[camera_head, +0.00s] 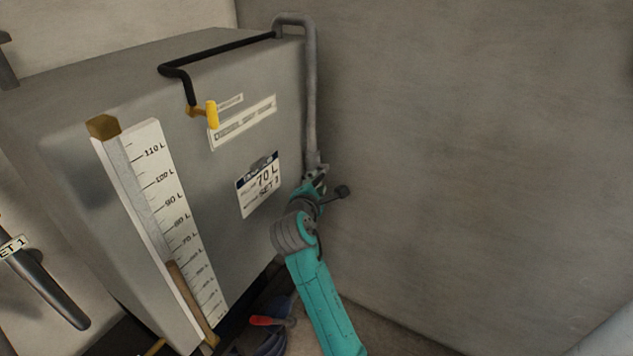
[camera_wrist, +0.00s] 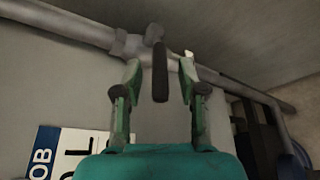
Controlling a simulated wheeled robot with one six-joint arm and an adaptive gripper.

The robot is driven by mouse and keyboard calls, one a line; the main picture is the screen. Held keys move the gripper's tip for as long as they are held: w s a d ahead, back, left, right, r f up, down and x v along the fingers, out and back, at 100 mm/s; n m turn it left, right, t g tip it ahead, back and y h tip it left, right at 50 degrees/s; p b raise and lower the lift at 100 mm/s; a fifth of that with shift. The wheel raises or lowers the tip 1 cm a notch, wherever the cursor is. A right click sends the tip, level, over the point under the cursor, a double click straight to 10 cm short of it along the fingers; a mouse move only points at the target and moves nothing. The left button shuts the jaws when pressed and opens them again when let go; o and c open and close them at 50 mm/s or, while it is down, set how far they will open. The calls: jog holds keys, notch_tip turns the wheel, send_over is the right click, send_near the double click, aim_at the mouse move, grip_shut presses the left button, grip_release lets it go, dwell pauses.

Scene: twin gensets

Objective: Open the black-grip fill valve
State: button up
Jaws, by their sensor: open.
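The black-grip valve lever (camera_wrist: 160,75) shows in the wrist view, its grip hanging down from a grey valve body on the grey pipe (camera_wrist: 75,24). My gripper (camera_wrist: 158,84) is open, with one finger on each side of the black grip and gaps visible between. I cannot tell whether the grip lies fully in depth between the fingertips. In the head view my gripper (camera_head: 319,174) is at the lower part of the upright grey pipe (camera_head: 311,105), beside the tank (camera_head: 250,60). There my arm hides most of the valve.
The tank's front carries a level gauge (camera_head: 175,215) marked in litres, a "70 L" plate (camera_head: 259,185) and a yellow-handled valve (camera_head: 210,113) on a black pipe. A red-grip handle (camera_head: 266,320) is low down. A bare wall (camera_head: 470,150) stands to the right.

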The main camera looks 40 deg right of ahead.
jog(key=shift+x, duration=0.85)
jog(key=shift+c, duration=0.3)
grip_shut()
